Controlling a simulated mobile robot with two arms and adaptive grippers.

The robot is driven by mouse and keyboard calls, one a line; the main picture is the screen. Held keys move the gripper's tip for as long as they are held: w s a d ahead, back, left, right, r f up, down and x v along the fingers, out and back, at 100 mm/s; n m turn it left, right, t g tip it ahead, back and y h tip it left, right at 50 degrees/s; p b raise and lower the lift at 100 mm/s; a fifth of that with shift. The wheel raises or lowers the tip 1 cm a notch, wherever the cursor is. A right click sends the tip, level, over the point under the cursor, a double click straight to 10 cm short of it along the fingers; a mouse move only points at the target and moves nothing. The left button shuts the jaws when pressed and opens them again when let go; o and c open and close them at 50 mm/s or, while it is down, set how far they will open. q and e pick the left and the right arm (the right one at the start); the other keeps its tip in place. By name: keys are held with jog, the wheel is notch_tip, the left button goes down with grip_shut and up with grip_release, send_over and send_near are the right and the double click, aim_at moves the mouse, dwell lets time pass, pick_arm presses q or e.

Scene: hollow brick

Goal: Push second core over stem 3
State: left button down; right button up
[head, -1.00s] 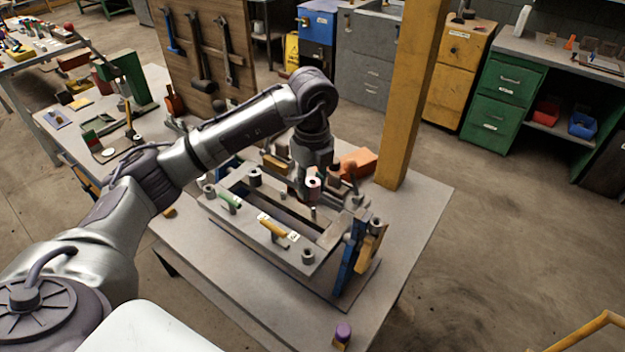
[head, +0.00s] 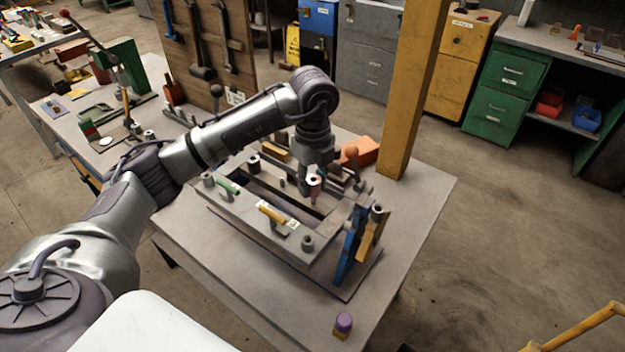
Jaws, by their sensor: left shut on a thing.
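Another core (head: 253,163), dark-topped, stands in the frame at the left. A short bare stem (head: 282,182) shows between the two. My right gripper is not in view.
The frame has a green handle (head: 229,188), a yellow handle (head: 271,215) and blue (head: 345,256) and yellow (head: 371,240) end pieces. An orange block (head: 360,151) lies behind. A purple-topped object (head: 343,323) stands at the near corner. The table's right side is clear.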

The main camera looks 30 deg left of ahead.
pick_arm(q)
jog(key=shift+f, duration=0.45)
jog(key=shift+f+b, duration=1.05)
dwell(0.4)
jog(key=c, duration=0.7)
grip_release()
notch_tip(320, 180, up, 12)
jog(key=shift+f, duration=0.1)
